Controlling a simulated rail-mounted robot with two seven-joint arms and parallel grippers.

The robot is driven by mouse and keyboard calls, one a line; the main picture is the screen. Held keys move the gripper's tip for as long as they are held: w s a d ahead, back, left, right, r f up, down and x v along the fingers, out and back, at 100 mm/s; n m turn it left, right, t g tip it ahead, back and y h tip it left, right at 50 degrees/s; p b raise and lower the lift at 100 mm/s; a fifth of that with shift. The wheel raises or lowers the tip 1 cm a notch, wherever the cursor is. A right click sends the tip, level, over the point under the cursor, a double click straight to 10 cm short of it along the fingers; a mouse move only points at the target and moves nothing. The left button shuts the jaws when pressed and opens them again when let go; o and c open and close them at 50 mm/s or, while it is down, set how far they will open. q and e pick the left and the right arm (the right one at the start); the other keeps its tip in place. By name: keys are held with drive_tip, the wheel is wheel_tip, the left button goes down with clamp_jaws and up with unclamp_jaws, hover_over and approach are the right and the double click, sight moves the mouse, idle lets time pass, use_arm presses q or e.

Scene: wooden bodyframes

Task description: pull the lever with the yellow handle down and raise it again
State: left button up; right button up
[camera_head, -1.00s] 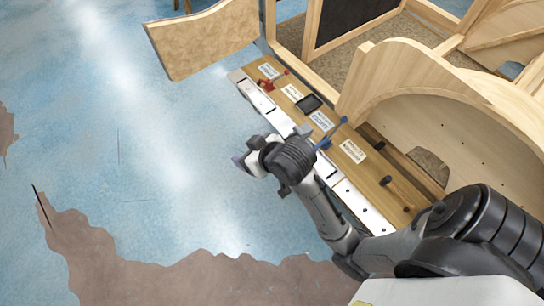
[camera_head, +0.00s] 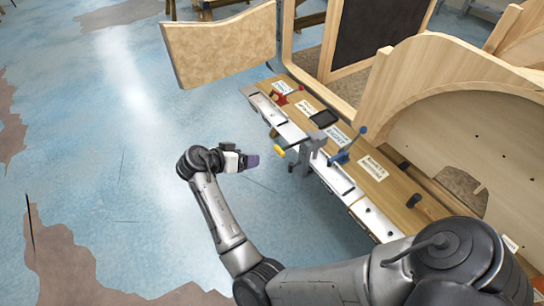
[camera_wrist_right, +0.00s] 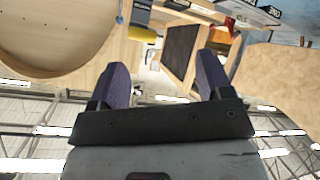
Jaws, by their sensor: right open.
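The lever's yellow handle (camera_head: 280,153) sticks out at the front edge of the wooden bench, on a grey metal clamp-like mount (camera_head: 312,146). My right gripper (camera_head: 251,161) is over the blue floor, to the left of the handle and apart from it. Its purple fingers are open and empty. In the right wrist view the yellow handle (camera_wrist_right: 142,34) appears above the gap between the open fingers (camera_wrist_right: 162,72), nearer the left finger. My left gripper is out of view.
Curved wooden frames (camera_head: 440,100) stand behind. A wooden panel (camera_head: 222,45) juts out at the far end. The floor to the left is clear.

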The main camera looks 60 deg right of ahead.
sight(279, 149)
drive_tip(key=s+d+f+m, duration=0.1)
drive_tip(key=s+d+m, duration=0.1)
drive_tip(key=d, duration=0.2)
drive_tip(key=s+d+f+m+g, duration=0.1)
drive_tip(key=s+d+m, duration=0.1)
drive_tip(key=d, duration=0.2)
drive_tip(key=s+d+f+m+g+h+b, duration=0.1)
drive_tip(key=s+d+m, duration=0.1)
drive_tip(key=d, duration=0.2)
drive_tip(key=shift+s+f, duration=0.15)
drive_tip(key=shift+s, duration=0.2)
drive_tip(key=shift+c, duration=0.3)
drive_tip(key=c, duration=1.2)
